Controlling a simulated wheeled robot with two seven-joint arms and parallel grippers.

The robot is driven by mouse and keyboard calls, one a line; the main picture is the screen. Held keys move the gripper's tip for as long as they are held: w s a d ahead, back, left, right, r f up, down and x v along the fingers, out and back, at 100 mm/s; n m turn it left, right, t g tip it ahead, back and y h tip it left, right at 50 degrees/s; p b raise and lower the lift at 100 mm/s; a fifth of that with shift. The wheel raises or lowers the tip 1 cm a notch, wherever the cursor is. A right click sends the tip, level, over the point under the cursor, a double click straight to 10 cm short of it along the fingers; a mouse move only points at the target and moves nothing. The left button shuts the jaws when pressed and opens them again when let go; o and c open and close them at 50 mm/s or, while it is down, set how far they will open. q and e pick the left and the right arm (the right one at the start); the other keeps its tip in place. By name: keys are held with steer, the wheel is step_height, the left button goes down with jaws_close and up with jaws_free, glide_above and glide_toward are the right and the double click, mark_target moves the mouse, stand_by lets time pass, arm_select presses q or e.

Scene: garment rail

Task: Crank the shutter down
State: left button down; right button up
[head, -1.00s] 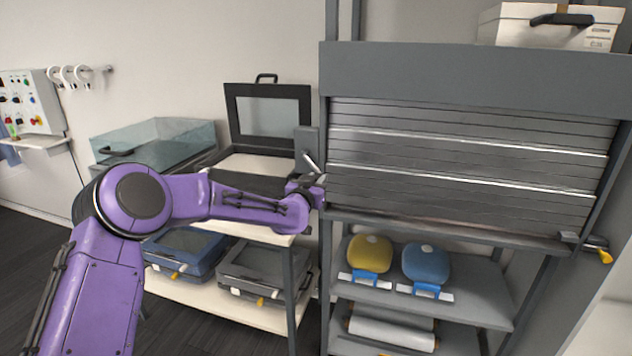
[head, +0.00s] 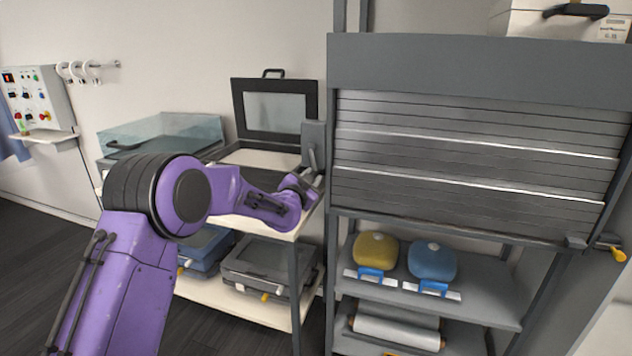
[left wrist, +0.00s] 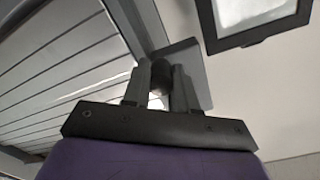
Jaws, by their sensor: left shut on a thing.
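The grey slatted shutter (head: 470,175) hangs partly down in its frame. Its bottom edge is above the shelf with the bags, and the space below is open. A grey crank box (head: 314,137) is fixed on the left post of the frame. My left gripper (head: 314,183) is just below this box, left of the shutter. In the left wrist view, the fingers (left wrist: 155,88) are closed around a dark crank handle (left wrist: 160,72) in front of the box's flat plate (left wrist: 188,58). The purple arm hides part of the side shelf. My right gripper is out of view.
Yellow (head: 375,250) and blue (head: 432,261) bags stand on the shelf under the shutter. A yellow-ended latch (head: 610,250) juts out at the lower right. An open-lidded dark case (head: 272,110) and a clear bin (head: 165,135) stand close behind my left arm.

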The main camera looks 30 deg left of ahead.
arm_select(q)
steer(key=shift+s+a+f+m+b, duration=0.1)
steer(key=shift+a+m+b, duration=0.55)
steer(key=shift+m, duration=0.65)
steer(key=shift+a, duration=0.15)
steer(key=c, duration=0.9)
jaws_free()
steer(key=s+d+b, duration=0.1)
steer(key=s+b, duration=0.1)
steer(key=s, duration=0.8)
steer(key=shift+s+d+b, duration=0.25)
steer(key=shift+d+b, duration=0.05)
